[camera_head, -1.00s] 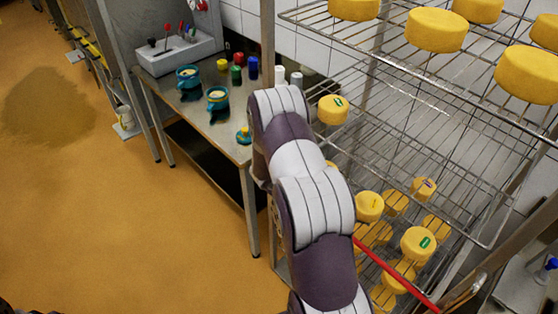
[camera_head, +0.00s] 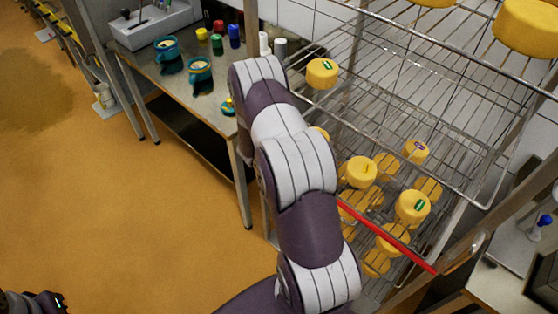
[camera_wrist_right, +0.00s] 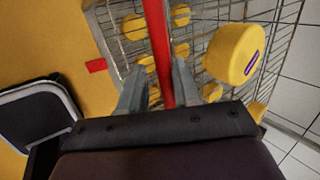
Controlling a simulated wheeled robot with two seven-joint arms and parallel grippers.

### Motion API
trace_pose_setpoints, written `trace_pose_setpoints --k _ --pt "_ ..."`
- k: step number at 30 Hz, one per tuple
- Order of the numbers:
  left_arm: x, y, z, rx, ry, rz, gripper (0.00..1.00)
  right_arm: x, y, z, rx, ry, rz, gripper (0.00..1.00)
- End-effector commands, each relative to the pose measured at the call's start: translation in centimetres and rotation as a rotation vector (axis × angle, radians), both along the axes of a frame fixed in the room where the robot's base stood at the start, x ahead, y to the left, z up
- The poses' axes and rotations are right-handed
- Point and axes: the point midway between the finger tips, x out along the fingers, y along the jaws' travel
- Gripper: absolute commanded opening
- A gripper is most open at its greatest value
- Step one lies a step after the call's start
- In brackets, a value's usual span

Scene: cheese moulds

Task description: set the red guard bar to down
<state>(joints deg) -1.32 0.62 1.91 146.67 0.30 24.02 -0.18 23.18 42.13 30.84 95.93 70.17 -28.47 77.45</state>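The red guard bar (camera_head: 390,238) runs across the front of the wire rack in the head view, sloping down from upper left to lower right. Its left end is hidden behind my right arm. In the right wrist view the red bar (camera_wrist_right: 159,45) passes between the two fingers of my right gripper (camera_wrist_right: 160,82). The fingers are apart, with a visible gap on the left side; firm contact does not show. The right gripper is hidden in the head view. A dark part of my left arm shows at the bottom left corner; its fingers cannot be made out.
The wire rack (camera_head: 420,120) holds several yellow cheeses (camera_head: 412,207) behind the bar. A steel table (camera_head: 205,110) with teal mugs (camera_head: 200,74) and bottles stands left of the rack. The floor (camera_head: 120,220) at left is clear. A small red piece (camera_wrist_right: 96,66) shows in the wrist view.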

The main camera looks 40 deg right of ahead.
Motion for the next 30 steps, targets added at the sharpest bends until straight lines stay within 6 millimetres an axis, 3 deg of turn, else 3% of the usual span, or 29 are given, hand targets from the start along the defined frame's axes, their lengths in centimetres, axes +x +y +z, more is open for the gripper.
trace_pose_setpoints --k 7,11,21,25,30 --pt "0.0 0.0 0.0 0.0 0.0 0.0 0.0 0.0 0.1 0.1 0.001 0.0 0.001 0.27" --pt "0.0 0.0 -0.3 0.0 0.0 0.0 0.0 -0.1 0.8 1.3 -0.001 -0.002 0.002 0.27" --pt "0.0 0.0 -0.3 0.0 0.0 0.0 0.0 -1.1 5.2 8.1 -0.001 -0.004 0.003 0.27" --pt "0.0 0.0 -0.1 0.0 0.0 0.0 0.0 -1.4 6.4 9.9 0.0 -0.002 0.002 0.27" --pt "0.0 0.0 -0.1 0.0 0.0 0.0 0.0 -1.6 6.8 10.6 0.001 -0.001 0.001 0.27"
